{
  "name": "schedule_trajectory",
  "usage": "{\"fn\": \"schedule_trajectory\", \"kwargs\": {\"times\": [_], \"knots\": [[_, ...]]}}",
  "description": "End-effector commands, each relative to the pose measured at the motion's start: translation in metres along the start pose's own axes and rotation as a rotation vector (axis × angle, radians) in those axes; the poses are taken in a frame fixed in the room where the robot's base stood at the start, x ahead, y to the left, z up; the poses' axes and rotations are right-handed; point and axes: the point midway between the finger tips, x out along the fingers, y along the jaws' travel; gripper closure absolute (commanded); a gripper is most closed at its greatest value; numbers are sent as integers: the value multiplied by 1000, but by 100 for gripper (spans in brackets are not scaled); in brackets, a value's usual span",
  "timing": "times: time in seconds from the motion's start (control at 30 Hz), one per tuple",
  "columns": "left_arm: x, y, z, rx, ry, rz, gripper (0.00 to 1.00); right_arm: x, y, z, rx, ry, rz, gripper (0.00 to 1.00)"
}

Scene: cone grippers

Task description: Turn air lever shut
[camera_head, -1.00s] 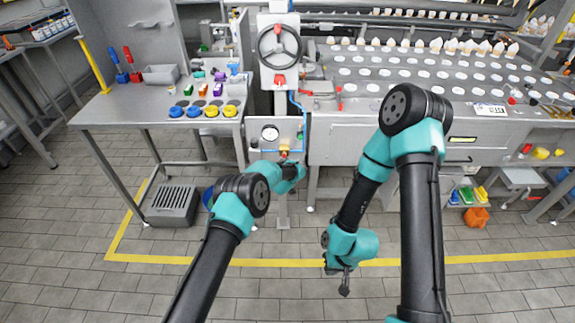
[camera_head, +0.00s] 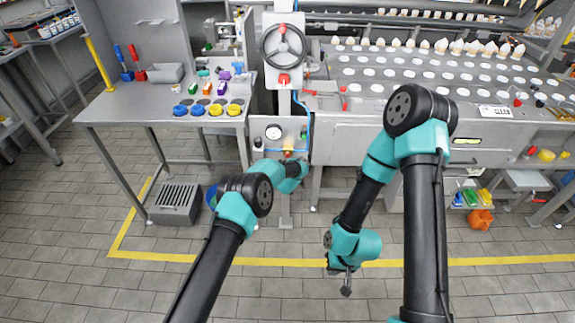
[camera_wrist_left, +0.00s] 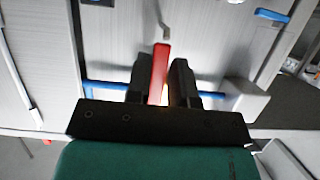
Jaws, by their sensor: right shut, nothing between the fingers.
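A red lever (camera_wrist_left: 160,72) stands upright between the two dark fingers of my left gripper (camera_wrist_left: 162,82) in the left wrist view. The fingers are close on both sides of it; whether they touch it I cannot tell. My right gripper (camera_head: 346,289) is shut and empty, pointing down over the floor.
Blue piping (camera_wrist_left: 103,88) runs behind the fingers. Above the panel is a handwheel (camera_head: 283,46). To the left stands a metal table (camera_head: 140,105) with coloured pots. To the right is a long machine bed (camera_head: 375,88) with rows of cups. The floor by my right gripper is clear.

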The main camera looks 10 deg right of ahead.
Motion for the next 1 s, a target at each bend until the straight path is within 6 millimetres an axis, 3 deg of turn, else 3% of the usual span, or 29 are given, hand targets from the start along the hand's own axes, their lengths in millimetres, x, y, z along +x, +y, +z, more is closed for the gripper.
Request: {"fn": "schedule_trajectory", "kwargs": {"times": [0.2,0.67,1.0], "knots": [[0,0,0,-1,0,0,57,0,0,0,0,0,0,100],[-6,0,0,-2,-2,0,57,0,0,0,0,0,0,100],[-33,1,-1,0,-1,2,57,0,0,0,0,0,0,100]]}}
